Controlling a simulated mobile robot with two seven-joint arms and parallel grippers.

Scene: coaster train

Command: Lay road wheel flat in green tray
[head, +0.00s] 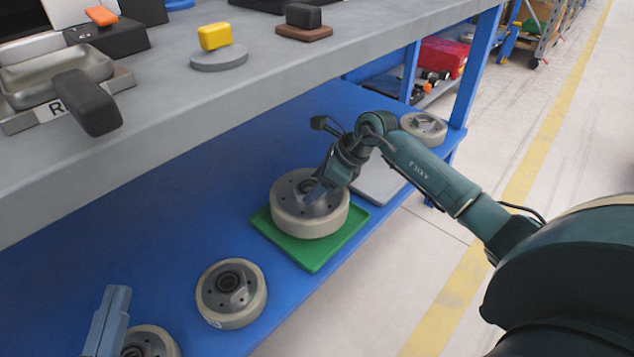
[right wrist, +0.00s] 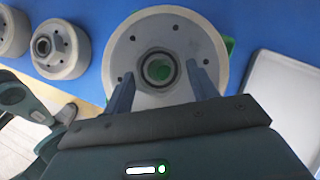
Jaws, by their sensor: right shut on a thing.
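A grey road wheel (head: 290,222) with a ring of small holes lies level over the green tray (head: 313,262). I cannot tell whether its underside touches the tray floor. My right gripper (head: 318,190) comes down on it from above. In the right wrist view its fingers (right wrist: 161,74) stand on either side of the hub of the wheel (right wrist: 165,25), shut on it. Green shows through the hub's centre hole. My left gripper (head: 113,305) is at the lower left, apart from the tray, and its jaw opening cannot be made out.
Another wheel (head: 231,295) lies on the blue shelf (head: 200,230) left of the tray, and one (head: 150,341) sits partly behind my left gripper. A grey tray (head: 378,186) and a further wheel (head: 424,127) are to the right. A grey upper shelf (head: 180,105) overhangs the back.

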